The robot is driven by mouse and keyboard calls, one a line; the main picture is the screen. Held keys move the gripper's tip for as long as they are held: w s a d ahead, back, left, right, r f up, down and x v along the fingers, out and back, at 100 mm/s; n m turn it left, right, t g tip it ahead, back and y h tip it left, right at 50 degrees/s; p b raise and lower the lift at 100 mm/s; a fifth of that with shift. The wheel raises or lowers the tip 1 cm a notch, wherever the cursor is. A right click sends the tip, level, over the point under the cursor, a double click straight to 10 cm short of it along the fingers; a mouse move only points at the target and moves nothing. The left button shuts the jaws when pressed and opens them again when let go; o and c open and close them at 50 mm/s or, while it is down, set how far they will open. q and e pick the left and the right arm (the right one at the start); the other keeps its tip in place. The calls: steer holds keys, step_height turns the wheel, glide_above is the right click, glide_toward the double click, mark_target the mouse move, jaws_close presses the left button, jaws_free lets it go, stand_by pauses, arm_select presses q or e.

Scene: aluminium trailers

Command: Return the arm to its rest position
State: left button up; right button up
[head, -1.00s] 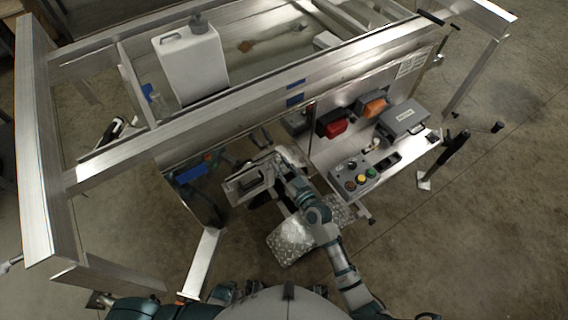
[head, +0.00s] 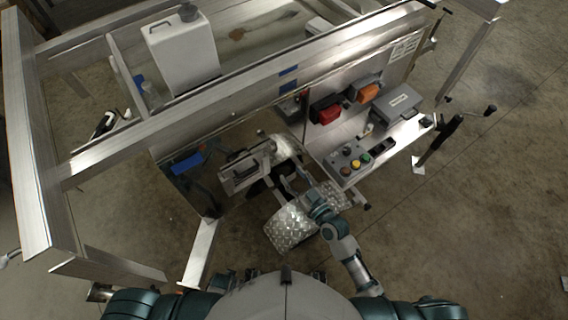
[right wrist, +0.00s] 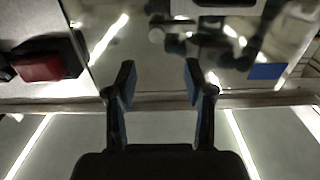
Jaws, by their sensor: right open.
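My right arm comes in from the bottom right of the head view. Its gripper (head: 288,178) is by the front of the aluminium trailer (head: 230,100), above the chequered metal plate (head: 292,229) and beside a grey metal box (head: 240,172). In the right wrist view the two dark fingers of the gripper (right wrist: 160,82) stand well apart with nothing between them. A shiny trailer panel and rail lie beyond them. My left gripper is not in view; only teal parts of my arms show at the bottom edge.
To the right of the gripper are a red lamp (head: 325,112), an orange lamp (head: 368,93), a grey case (head: 397,103) and a button box (head: 347,160). A white canister (head: 182,50) stands on the trailer. Concrete floor (head: 480,220) is clear at the right.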

steer(key=shift+v, duration=0.95)
steer(key=s+d+f+m+g+h, duration=0.1)
steer(key=s+d+f+g+h, duration=0.15)
steer(key=f, duration=0.65)
steer(key=s+d+f+m+g+h, duration=0.1)
steer(key=s+d+f+g+h, duration=0.15)
steer(key=f, duration=0.65)
steer(key=s+d+f+m+g+h, duration=0.1)
steer(key=s+d+f+g, duration=0.2)
steer(key=f, duration=0.6)
steer(key=s+d+f+m+g+h, duration=0.1)
steer(key=s+d+f+g+h, duration=0.1)
steer(key=s+d+f, duration=0.3)
steer(key=s+d+f+m+g+h, duration=0.1)
steer(key=s+d+f+g+h, duration=0.1)
steer(key=s+d+f, duration=0.3)
steer(key=s+f+g, duration=0.1)
steer(key=s+f, duration=0.3)
steer(key=s, duration=0.4)
steer(key=shift+s+d+f, duration=0.35)
steer(key=shift+s+f, duration=0.05)
